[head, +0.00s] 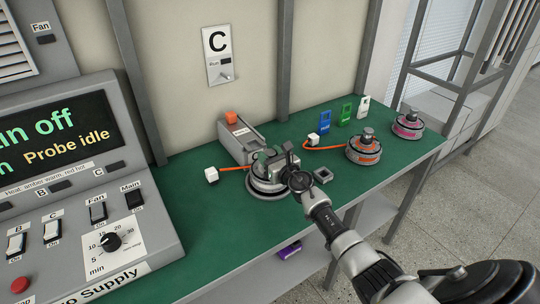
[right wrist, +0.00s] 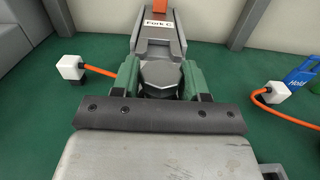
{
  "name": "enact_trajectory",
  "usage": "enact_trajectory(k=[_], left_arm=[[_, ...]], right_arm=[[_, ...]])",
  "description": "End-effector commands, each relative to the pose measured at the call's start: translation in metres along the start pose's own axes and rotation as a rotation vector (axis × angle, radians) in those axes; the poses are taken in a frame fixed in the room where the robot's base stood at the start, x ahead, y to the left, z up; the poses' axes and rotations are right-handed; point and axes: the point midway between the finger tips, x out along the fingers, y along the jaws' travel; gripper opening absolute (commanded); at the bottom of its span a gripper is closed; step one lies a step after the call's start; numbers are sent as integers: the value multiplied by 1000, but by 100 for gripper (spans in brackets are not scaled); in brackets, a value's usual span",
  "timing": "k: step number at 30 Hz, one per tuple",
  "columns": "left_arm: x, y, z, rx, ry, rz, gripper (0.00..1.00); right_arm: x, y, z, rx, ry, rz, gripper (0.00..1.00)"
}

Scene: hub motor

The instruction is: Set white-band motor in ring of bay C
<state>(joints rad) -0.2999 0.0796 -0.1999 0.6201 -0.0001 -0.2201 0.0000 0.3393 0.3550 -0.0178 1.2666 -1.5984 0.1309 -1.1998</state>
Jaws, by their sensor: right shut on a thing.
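The white-band motor (head: 262,187) is a round disc with a pale rim, at bay C below the sign C. My right gripper (head: 270,160) is over it, shut on its top knob; in the right wrist view the green-padded fingers (right wrist: 160,82) close around a dark faceted knob (right wrist: 160,72). The motor looks level and low at the bench. The ring of bay C is hidden by the motor and gripper, so I cannot tell whether the motor is fully seated. The grey fork block (head: 238,140), labelled Fork C (right wrist: 160,24), stands just behind. My left gripper is out of view.
An orange-band motor (head: 363,151) and a magenta-band motor (head: 407,126) stand to the right on the green bench (head: 205,245). White plugs on orange cables (head: 211,174) lie either side. Blue, green and white tags (head: 346,113) stand behind. The supply console (head: 75,220) fills the left.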

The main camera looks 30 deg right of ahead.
Motion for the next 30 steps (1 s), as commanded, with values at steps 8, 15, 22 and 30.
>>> enact_trajectory(k=[8, 15, 22, 30], left_arm=[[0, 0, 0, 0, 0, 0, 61], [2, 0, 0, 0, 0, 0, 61], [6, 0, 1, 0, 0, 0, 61], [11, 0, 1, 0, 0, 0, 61]], right_arm=[[1, -1, 6, -1, -10, -2, 0], [1, -1, 3, -1, -10, -2, 0], [1, -1, -1, 0, -10, -2, 0], [1, -1, -5, 0, -10, -2, 0]])
